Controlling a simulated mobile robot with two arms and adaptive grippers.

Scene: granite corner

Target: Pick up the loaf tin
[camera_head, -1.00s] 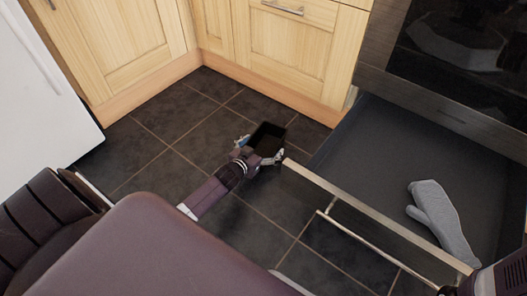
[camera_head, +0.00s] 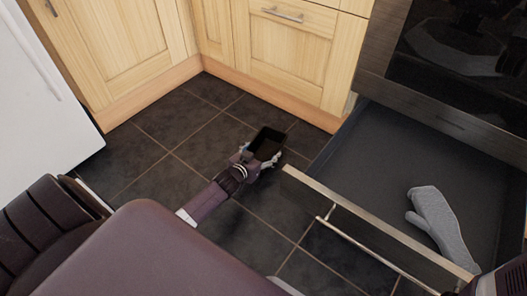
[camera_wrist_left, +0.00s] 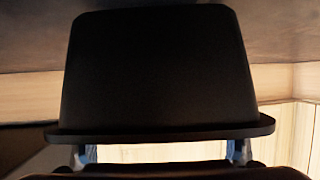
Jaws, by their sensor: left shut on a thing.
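The loaf tin (camera_head: 268,142) is a dark, open rectangular tin near the middle of the head view, in front of the wooden cupboards. My left gripper (camera_head: 257,157) is shut on the near end of the tin, with a finger on each side. In the left wrist view the tin (camera_wrist_left: 155,70) fills the middle as a dark block with its rim across the bottom. The gap between the tin and the floor is hard to judge. My right gripper is out of view; only a bit of that arm shows at the lower right.
An open drawer (camera_head: 345,215) under the oven (camera_head: 470,45) sticks out to the right of the tin, and a grey oven mitt (camera_head: 440,222) lies in it. Wooden cupboards (camera_head: 280,50) stand behind. A white appliance (camera_head: 40,90) is at the left. Dark floor tiles (camera_head: 165,190) are clear.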

